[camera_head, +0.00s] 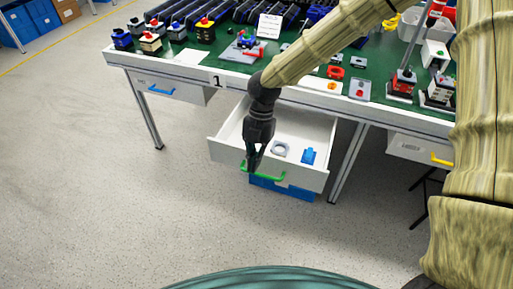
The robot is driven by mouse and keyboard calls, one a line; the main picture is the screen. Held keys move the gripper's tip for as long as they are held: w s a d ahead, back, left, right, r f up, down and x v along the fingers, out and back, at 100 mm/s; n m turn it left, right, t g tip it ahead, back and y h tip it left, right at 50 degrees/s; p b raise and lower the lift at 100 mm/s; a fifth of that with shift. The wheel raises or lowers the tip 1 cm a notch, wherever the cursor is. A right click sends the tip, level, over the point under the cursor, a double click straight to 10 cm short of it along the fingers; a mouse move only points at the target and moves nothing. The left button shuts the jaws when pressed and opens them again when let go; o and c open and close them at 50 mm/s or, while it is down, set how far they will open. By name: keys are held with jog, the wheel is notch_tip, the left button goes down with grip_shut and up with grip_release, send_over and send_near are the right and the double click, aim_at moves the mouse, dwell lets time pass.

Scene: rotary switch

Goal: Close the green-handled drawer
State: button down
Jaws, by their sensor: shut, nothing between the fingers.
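The white drawer (300,183) with the green handle (270,177) stands pulled out from under the table, in the middle of the view. Its inside shows a grey ring-shaped part (280,149) and a blue part (308,156). My gripper (251,170) points down at the drawer's front, by the left end of the green handle. Its fingers are shut with nothing between them. Whether they touch the handle or the front panel I cannot tell. My arm and gripper hide part of the drawer's left inside.
A drawer with a blue handle (160,90) is at the left, one with a yellow handle (441,160) at the right. A blue box (290,190) is below the open drawer. The green tabletop (292,65) holds many parts. The floor in front is clear.

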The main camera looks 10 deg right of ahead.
jog(key=shift+w+d+f, duration=0.25)
jog(key=shift+w+d, duration=0.3)
jog(key=shift+w, duration=0.25)
jog(key=shift+w+d+f, duration=0.2)
jog(key=shift+w+d, duration=0.3)
jog(key=shift+w, duration=0.25)
